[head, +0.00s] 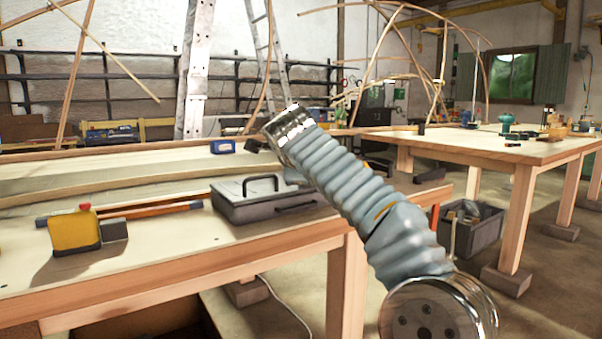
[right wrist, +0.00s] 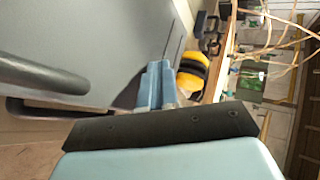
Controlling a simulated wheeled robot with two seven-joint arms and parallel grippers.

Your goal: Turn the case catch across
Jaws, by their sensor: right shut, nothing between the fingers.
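The grey case (head: 262,203) lies shut on the near wooden bench, with a black carrying handle (head: 260,184) on its lid and a dark bar on its front side. My right arm crosses the head view in front of the case's right end and hides part of it. In the right wrist view my right gripper (right wrist: 155,82) is shut and empty, its blue fingertips close to the grey case (right wrist: 120,40). I cannot tell whether they touch it. Two dark bars show left of the fingers. I cannot make out the catch clearly. My left gripper is not in view.
A yellow container (head: 74,231) with a red cap and a dark block (head: 114,229) stand left of the case. A blue box (head: 222,146) is behind it. Another wooden table (head: 475,150) stands at right, with a grey crate (head: 472,227) on the floor.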

